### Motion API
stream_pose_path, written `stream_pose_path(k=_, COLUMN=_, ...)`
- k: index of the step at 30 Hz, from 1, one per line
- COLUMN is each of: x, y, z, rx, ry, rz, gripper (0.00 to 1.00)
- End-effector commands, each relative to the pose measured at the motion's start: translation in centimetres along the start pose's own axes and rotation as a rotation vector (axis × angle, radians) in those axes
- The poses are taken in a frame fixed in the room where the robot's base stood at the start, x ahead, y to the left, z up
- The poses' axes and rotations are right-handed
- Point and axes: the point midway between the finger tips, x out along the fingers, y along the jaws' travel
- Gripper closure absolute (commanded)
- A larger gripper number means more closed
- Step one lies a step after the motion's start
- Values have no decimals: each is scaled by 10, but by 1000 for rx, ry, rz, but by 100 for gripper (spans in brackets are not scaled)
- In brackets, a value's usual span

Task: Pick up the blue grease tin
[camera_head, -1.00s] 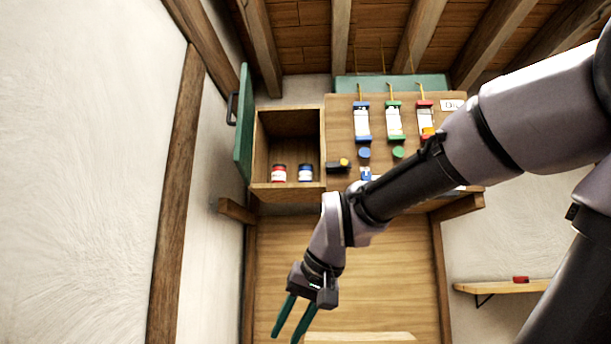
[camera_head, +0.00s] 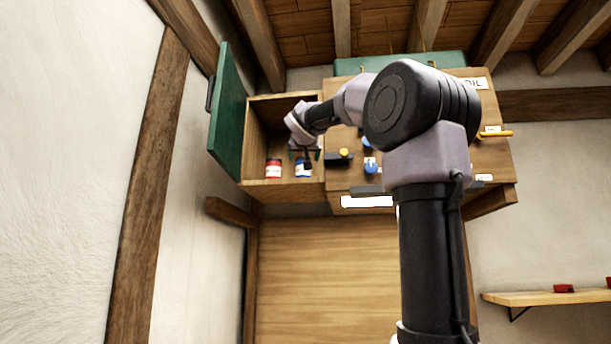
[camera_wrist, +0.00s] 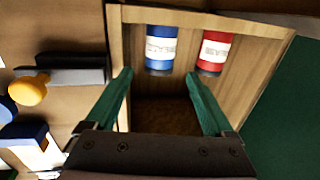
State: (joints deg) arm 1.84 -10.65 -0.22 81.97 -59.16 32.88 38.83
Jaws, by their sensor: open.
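The blue grease tin (camera_head: 303,169) stands upright in the open wooden cupboard (camera_head: 282,191), to the right of a red tin (camera_head: 273,169). In the wrist view the blue tin (camera_wrist: 161,50) has a white label band and lies beyond the fingertips, nearer the left finger, with the red tin (camera_wrist: 213,53) to its right. My gripper (camera_wrist: 159,78) is open, with two green fingers and nothing between them. In the head view my gripper (camera_head: 305,152) is at the cupboard's mouth, over the blue tin's upper part, which it partly hides.
The green cupboard door (camera_head: 229,115) stands open on the left. A dark latch with a yellow knob (camera_head: 344,153) sits on the panel just right of the cupboard; it also shows in the wrist view (camera_wrist: 30,90). A low shelf (camera_head: 550,298) is at the far right.

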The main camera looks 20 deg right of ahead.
Motion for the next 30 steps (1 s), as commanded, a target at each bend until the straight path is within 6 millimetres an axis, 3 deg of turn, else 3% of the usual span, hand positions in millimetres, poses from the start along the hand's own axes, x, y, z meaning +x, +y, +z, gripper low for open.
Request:
stream_pose_path(k=6, x=34, y=-1, z=-1, rx=-1, ry=3, rz=1, gripper=13)
stream_pose_path(k=14, x=56, y=0, z=-2, rx=-1, ry=4, rz=0, gripper=13)
stream_pose_path(k=21, x=92, y=1, z=-1, rx=-1, ry=3, rz=3, gripper=13)
stream_pose_path(k=30, x=105, y=0, z=-2, rx=-1, ry=4, rz=0, gripper=13)
